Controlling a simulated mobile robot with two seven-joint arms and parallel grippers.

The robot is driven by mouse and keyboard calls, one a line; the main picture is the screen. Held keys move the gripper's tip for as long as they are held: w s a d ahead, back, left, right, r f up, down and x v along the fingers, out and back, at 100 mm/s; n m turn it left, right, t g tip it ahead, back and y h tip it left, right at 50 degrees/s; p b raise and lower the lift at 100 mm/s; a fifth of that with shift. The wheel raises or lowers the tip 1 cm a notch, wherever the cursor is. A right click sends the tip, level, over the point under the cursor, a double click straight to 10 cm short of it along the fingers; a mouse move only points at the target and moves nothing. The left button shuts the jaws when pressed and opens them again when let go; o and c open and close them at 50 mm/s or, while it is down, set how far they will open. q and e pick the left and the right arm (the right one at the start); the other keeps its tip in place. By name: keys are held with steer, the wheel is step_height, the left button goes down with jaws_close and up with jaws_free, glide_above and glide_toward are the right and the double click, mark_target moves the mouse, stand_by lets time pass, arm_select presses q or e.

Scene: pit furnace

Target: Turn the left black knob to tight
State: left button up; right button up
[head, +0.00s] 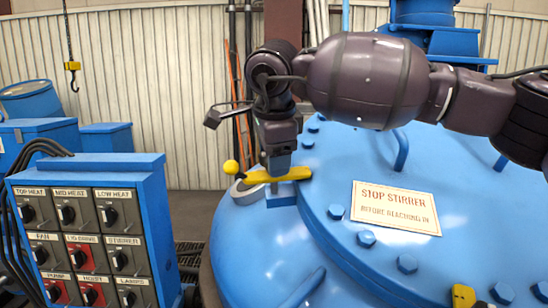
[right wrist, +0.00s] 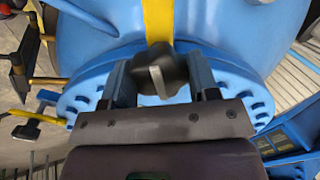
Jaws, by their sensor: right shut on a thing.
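My right gripper (head: 279,168) reaches down onto a yellow bar (head: 300,173) at the left edge of the large blue lid in the head view. In the right wrist view a black lobed knob (right wrist: 160,70) sits between the two fingers of this gripper, in front of a yellow strip (right wrist: 158,20). The fingers are shut on the knob, one on each side. In the head view the gripper hides the knob, so I cannot read its turn or tightness. My left gripper is not in view.
The blue lid (head: 345,170) has several bolts and a "STOP STIRRER" sign (head: 396,207). A yellow ball (head: 231,167) is near the gripper's left. A blue control panel (head: 90,165) with several switches stands at left. A yellow piece (head: 462,296) is at lower right.

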steer(key=shift+m, duration=0.8)
steer(key=o, duration=0.9)
steer(key=v, duration=1)
steer(key=shift+s+r, duration=0.15)
steer(key=shift+r, duration=0.25)
steer(key=shift+s+a, duration=0.1)
